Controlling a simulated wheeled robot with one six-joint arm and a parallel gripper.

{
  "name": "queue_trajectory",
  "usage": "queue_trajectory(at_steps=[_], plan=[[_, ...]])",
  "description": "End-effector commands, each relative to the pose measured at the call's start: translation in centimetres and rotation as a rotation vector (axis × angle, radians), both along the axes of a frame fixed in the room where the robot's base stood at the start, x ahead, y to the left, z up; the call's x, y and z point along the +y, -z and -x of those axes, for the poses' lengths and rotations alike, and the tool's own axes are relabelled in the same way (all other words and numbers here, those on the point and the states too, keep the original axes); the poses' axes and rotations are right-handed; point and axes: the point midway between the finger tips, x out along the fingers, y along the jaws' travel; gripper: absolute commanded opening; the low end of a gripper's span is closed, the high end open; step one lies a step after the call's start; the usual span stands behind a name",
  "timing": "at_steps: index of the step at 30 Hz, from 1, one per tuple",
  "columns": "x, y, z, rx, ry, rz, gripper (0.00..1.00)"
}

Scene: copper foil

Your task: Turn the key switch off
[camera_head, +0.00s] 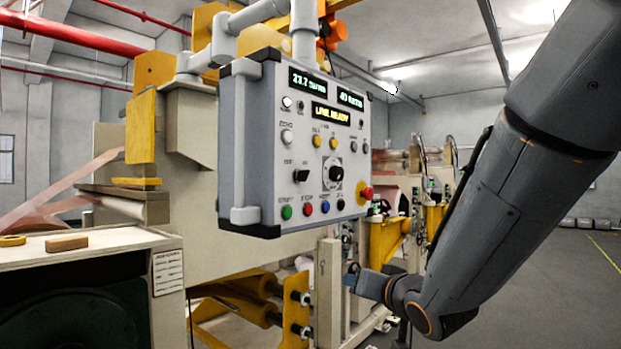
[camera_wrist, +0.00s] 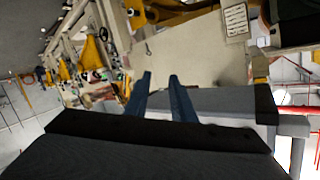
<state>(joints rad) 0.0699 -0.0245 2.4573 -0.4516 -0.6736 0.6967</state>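The grey control box (camera_head: 245,150) hangs from a pipe in the head view, its front panel facing right. On the panel are a small black lever-like switch (camera_head: 301,175) and a round black dial (camera_head: 336,173); I cannot tell for sure which is the key switch, or its setting. A red mushroom button (camera_head: 366,193) sits at the panel's right edge. My gripper (camera_head: 350,273) is below and to the right of the box, apart from it. In the wrist view my gripper's two fingers (camera_wrist: 160,77) are apart with nothing between them. The panel's front is not visible there.
Green (camera_head: 287,212), red (camera_head: 308,209) and blue (camera_head: 325,206) buttons line the panel's lower edge. Yellow rollers and brackets (camera_head: 297,313) stand below the box. A cabinet (camera_head: 167,272) is at the left. Open floor (camera_head: 560,290) lies to the right.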

Motion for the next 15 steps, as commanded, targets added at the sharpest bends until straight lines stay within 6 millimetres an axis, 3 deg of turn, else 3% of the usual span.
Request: queue_trajectory(at_steps=[1,6,10,15], plan=[[0.9,-4.0,0.0,-0.087,-0.040,-0.053,0.23],[4.2,-13.8,1.4,-0.322,-0.207,-0.231,0.23],[5.8,-18.1,3.0,-0.416,-0.308,-0.321,0.23],[6.7,-20.2,3.9,-0.461,-0.369,-0.369,0.23]])
